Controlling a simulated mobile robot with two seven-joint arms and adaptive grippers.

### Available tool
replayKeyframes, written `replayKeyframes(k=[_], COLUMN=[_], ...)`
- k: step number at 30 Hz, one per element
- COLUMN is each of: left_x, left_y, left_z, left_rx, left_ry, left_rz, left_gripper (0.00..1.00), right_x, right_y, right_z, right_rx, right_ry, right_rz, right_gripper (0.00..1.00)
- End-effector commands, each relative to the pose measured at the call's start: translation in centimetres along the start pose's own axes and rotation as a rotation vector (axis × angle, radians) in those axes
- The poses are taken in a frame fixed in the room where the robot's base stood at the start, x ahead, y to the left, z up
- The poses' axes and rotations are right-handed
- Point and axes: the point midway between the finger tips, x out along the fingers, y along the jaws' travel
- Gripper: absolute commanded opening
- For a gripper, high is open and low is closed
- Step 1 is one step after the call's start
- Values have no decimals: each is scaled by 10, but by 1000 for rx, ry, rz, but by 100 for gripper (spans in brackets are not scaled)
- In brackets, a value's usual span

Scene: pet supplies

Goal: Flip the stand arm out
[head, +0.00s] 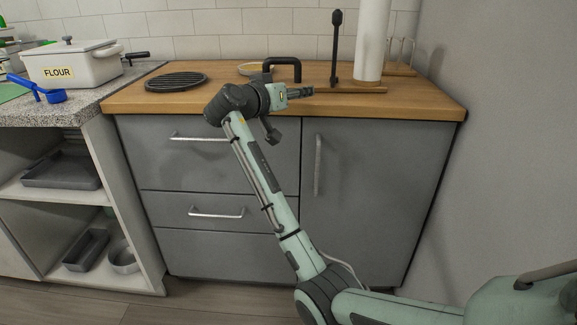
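No thing in the head view is clearly recognisable as the stand arm. A thin black upright post (336,48) with a rounded top stands at the back of the wooden counter, left of a white paper roll (371,40). A brown wooden bar (352,90) lies level in front of the post and roll. My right arm reaches up from the lower right, and my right gripper (303,91) is over the counter, close to the bar's left end. Its fingers are too small and partly hidden to tell their opening or any contact. My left gripper is out of view.
A black looped handle (282,62) stands just behind my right wrist. A round black trivet (176,82) lies on the wooden counter (130,98) at left. A white flour pot (72,65) stands on the stone counter. A grey wall (490,150) closes the right side.

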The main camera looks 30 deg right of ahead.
Motion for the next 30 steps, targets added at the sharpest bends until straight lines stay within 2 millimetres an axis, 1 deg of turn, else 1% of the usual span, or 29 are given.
replayKeyframes(k=[1,3,8,12,21,27,30], left_x=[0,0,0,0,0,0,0], left_y=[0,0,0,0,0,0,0], left_z=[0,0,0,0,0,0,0], left_rx=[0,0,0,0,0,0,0], left_ry=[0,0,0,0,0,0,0], left_rz=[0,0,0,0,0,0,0], left_gripper=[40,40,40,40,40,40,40], right_x=[2,4,8,11,14,14,14], right_y=[-2,-6,-14,-19,-28,-31,-31], right_z=[10,24,54,82,138,163,169], right_rx=[-17,-38,-85,-125,-205,-238,-246], right_ry=[-10,-25,-55,-84,-142,-169,-175], right_rz=[-10,-27,-64,-97,-167,-198,-206], right_gripper=[43,43,43,43,43,43,43])
